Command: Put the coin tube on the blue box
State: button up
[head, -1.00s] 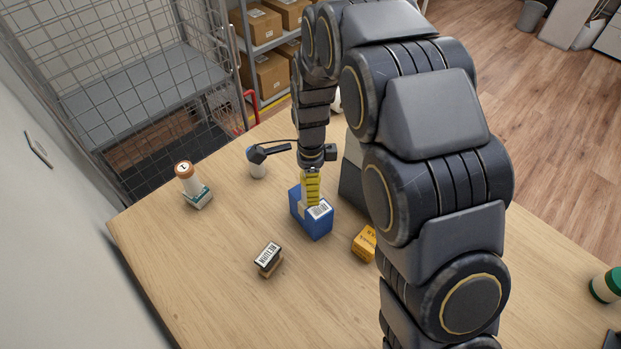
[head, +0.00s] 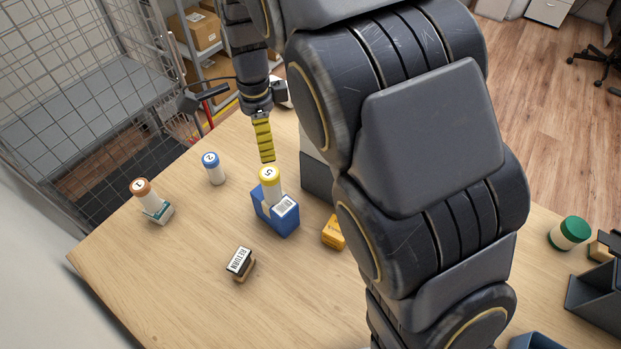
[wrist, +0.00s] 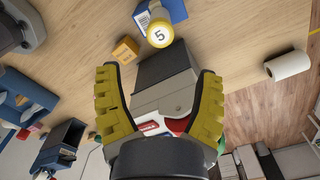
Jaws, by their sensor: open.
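A white coin tube with a yellow cap marked 5 (head: 270,186) stands upright on the blue box (head: 277,222) in the head view. In the wrist view, the yellow cap (wrist: 160,34) shows end-on beside the blue box (wrist: 178,11), near the top. My gripper (head: 266,158) is above and just behind the tube in the head view, apart from it. Its two yellow fingers stand wide apart in the wrist view (wrist: 158,72), with nothing held between them.
A brown-capped tube (head: 142,188) stands on a teal box (head: 160,212). A blue-capped tube (head: 214,170), a return stamp (head: 240,263) and an orange box (head: 333,232) are nearby. The left front counter is clear.

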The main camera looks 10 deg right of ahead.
jog(key=s+d+r+n, duration=0.1)
jog(key=s+d+n, duration=0.2)
jog(key=s, duration=0.6)
jog(key=s+d+r+n+g, duration=0.1)
jog(key=s+d+n, duration=0.3)
jog(key=s+n, duration=0.4)
jog(key=s+d+r+n, duration=0.2)
jog(key=s+n, duration=0.3)
jog(key=s, duration=0.5)
jog(key=shift+d+n+g, duration=0.3)
jog(key=shift+d+n, duration=0.1)
jog(key=shift+d, duration=0.5)
